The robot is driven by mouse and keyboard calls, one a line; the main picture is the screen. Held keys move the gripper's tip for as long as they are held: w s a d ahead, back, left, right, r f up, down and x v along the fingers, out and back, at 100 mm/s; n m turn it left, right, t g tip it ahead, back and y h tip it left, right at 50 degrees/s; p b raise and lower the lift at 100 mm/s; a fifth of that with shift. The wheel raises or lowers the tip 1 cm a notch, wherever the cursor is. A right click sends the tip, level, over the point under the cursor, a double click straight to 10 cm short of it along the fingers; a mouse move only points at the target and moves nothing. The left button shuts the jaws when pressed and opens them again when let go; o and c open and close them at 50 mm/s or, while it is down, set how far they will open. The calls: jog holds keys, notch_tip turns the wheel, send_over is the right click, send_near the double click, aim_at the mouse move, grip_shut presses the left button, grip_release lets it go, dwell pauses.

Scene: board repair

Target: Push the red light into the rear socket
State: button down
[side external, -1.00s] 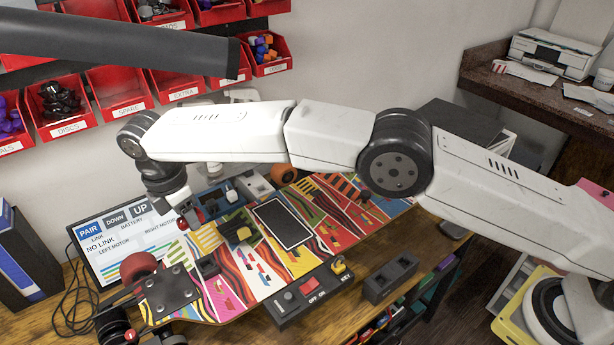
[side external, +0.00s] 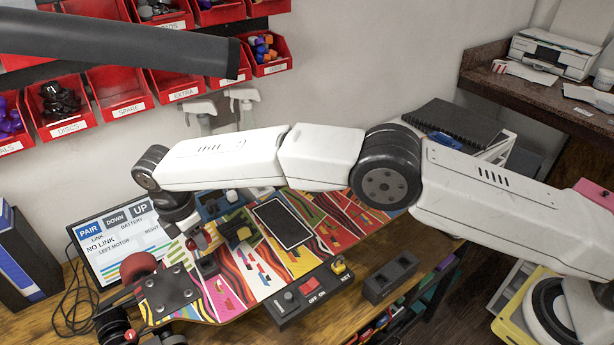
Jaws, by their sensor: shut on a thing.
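My gripper (side external: 198,240) points down over the left part of the colourful skateboard deck (side external: 255,283). It is shut on a small red piece, the red light (side external: 190,244), of which only a bit shows between the fingers. A small black block (side external: 208,266) sits on the deck just below the gripper in the picture; it may be the rear socket. I cannot tell whether the light touches it. The block's opening is not clear from here.
A dark panel (side external: 282,224) and a black part with yellow (side external: 236,232) lie on the deck. A switch box (side external: 305,293) and a two-hole black block (side external: 390,277) stand at the front. A monitor (side external: 115,232) is behind left, and a red wheel (side external: 138,266) is at the left end.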

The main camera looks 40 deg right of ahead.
jog(key=shift+f, duration=2.1)
jog(key=shift+f, duration=1.15)
dwell(2.1)
jog(key=shift+c, duration=1.1)
grip_release()
jog(key=shift+o, duration=0.2)
jog(key=shift+o, duration=0.9)
jog(key=shift+r, duration=1.55)
